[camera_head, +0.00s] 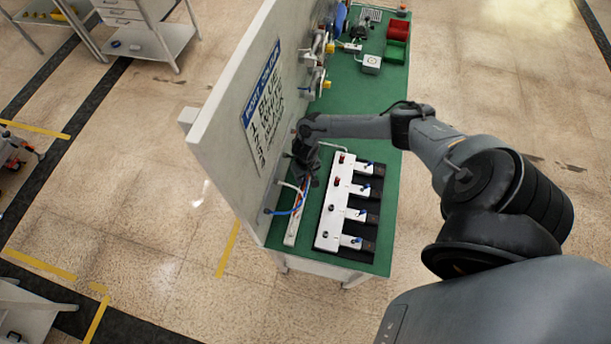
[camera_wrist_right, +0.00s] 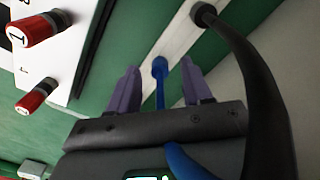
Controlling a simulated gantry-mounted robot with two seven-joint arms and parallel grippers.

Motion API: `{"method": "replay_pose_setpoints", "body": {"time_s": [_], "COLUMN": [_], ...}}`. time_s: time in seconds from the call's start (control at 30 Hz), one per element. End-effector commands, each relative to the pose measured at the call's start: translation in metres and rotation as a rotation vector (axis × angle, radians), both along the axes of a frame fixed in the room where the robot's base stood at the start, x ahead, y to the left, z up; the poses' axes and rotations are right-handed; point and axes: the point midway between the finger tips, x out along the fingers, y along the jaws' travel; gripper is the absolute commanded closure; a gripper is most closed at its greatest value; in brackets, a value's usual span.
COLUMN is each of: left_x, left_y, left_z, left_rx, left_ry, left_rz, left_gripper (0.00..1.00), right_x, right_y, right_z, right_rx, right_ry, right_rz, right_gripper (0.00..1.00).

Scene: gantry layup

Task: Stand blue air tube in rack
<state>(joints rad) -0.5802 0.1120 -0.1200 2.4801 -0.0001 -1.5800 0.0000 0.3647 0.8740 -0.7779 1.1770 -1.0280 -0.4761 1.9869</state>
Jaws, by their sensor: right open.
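The blue air tube (camera_wrist_right: 160,88) runs between the two purple fingers of my right gripper (camera_wrist_right: 160,88) in the right wrist view. The fingers are apart, with gaps to the tube on both sides. The tube's blue end lies over a white strip, likely the rack (camera_wrist_right: 180,42); I cannot tell whether it is seated. More blue tube shows below the gripper body. In the head view my right gripper (camera_head: 304,160) is over the far end of the white strip (camera_head: 293,228), beside the panel, and a curved blue tube (camera_head: 296,208) shows near the strip. My left gripper is out of view.
A black tube (camera_wrist_right: 247,70) curves close beside my right gripper. A white block with red-capped fittings (camera_wrist_right: 42,28) is at left in the wrist view. In the head view, a white manifold (camera_head: 336,205) with dark units stands right of the strip, and an upright panel (camera_head: 225,115) borders the green bench (camera_head: 358,92).

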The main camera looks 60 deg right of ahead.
Motion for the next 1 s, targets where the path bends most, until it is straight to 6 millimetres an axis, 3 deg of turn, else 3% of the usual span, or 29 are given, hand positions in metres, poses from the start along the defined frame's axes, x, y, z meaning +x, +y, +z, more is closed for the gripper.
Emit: {"method": "replay_pose_setpoints", "body": {"time_s": [0.27,0.7,1.0], "left_x": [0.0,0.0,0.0], "left_y": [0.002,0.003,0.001], "left_z": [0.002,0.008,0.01], "left_rx": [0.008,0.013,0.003], "left_ry": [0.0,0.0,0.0], "left_rz": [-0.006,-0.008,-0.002], "left_gripper": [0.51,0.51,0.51], "right_x": [0.0,0.0,0.0], "right_y": [0.0,-0.001,0.0], "right_z": [0.01,0.08,0.106], "right_rx": [0.0,-0.002,0.0], "right_ry": [-0.001,-0.003,0.0], "right_rz": [0.001,0.001,0.001], "right_gripper": [0.51,0.51,0.51]}}
